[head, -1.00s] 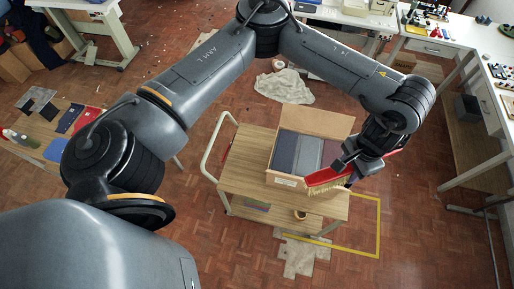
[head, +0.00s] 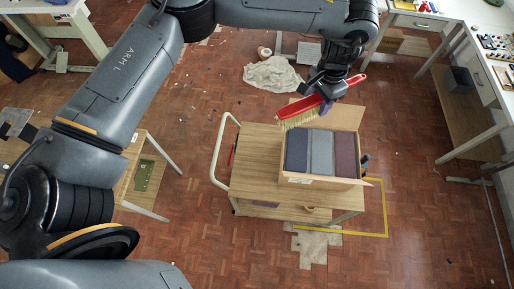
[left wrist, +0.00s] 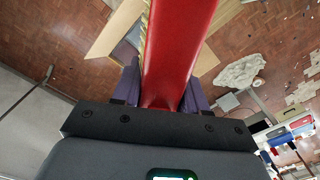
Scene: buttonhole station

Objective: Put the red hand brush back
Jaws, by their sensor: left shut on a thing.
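The red hand brush (head: 298,111) is in the air over the back left part of the open cardboard box (head: 330,183) in the head view. Its pale bristles face down and to the left, and its handle slants up to the right. My left gripper (head: 325,92) is shut on the brush near its middle. In the left wrist view the brush's red body (left wrist: 178,45) runs up between the purple fingers (left wrist: 160,90). My right gripper is not in view.
The box holds grey, dark blue and maroon folded cloth (head: 321,152) and stands on a wooden cart (head: 258,165) with a white handle (head: 219,160). Yellow tape (head: 384,215) marks the floor. A white cloth (head: 272,74) lies behind. Benches stand at left and right.

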